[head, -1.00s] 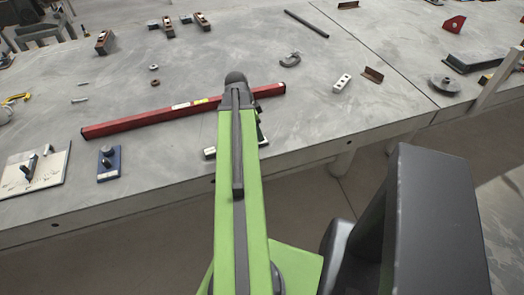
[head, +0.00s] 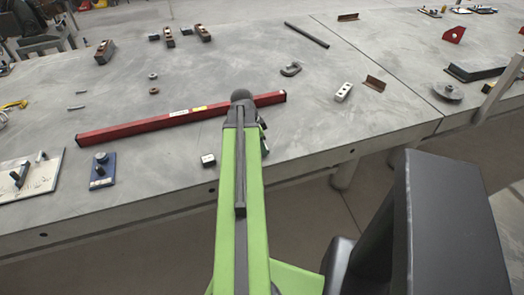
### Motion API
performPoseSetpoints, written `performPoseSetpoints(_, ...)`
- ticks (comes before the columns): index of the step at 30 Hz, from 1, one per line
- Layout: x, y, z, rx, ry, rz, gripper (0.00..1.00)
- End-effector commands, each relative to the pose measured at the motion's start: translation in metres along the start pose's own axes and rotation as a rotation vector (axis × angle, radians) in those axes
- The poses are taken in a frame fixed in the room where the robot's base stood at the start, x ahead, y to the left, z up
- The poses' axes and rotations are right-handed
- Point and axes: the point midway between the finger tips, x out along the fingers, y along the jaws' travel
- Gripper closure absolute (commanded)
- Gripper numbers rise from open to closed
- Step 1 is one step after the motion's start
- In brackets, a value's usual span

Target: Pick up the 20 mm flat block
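A small light block with dark sides (head: 208,160) lies near the table's front edge, just left of my green arm. A longer silver block with holes (head: 343,92) lies farther right on the table. I cannot tell from its look which one is the 20 mm flat block. My gripper (head: 263,138) shows only as a dark sliver at the right of the arm's end, over the table. The arm hides most of it, so its fingers and anything between them cannot be made out.
A red level (head: 150,125) lies across the table behind the arm's end. A blue block with a knob (head: 102,170) and a pale plate (head: 32,175) are at the left. A C-clamp (head: 291,69) and a rusty angle piece (head: 374,83) lie to the right.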

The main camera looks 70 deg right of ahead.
Motion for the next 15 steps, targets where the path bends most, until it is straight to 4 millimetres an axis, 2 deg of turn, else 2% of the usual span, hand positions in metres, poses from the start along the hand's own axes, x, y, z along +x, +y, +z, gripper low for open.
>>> performPoseSetpoints(1,0.0,0.0,0.0,0.0,0.0,0.0,0.67)
performPoseSetpoints(9,0.0001,0.0001,-0.0001,0.0,0.0,0.0,1.0)
performPoseSetpoints(15,0.0001,0.0002,-0.0003,0.001,0.0,0.0,1.0)
